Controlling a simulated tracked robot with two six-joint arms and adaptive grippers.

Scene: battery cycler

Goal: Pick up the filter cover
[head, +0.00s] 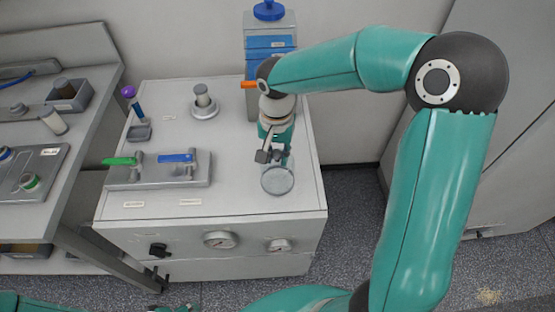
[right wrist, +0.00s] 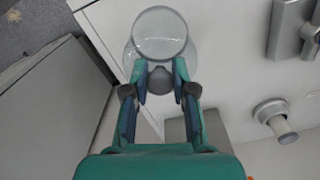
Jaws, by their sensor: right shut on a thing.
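The filter cover (head: 278,179) is a clear, round, glass-like piece at the front right of the white cabinet top in the head view. In the right wrist view it shows as a clear cup shape (right wrist: 160,32) with a grey knob. My right gripper (head: 271,156) reaches it from behind; in the right wrist view its fingers (right wrist: 160,80) are shut on the knob from both sides. I cannot tell whether the cover touches the cabinet. A small teal and dark part at the bottom edge of the head view may be my left gripper (head: 172,308); it is mostly cut off.
On the white cabinet (head: 245,205) stand a valve block (head: 160,170) with green and blue handles, a grey round fitting (head: 204,103), a purple-topped tool (head: 131,96) and a tall blue-and-grey column (head: 268,50). A grey bench (head: 85,105) is at left.

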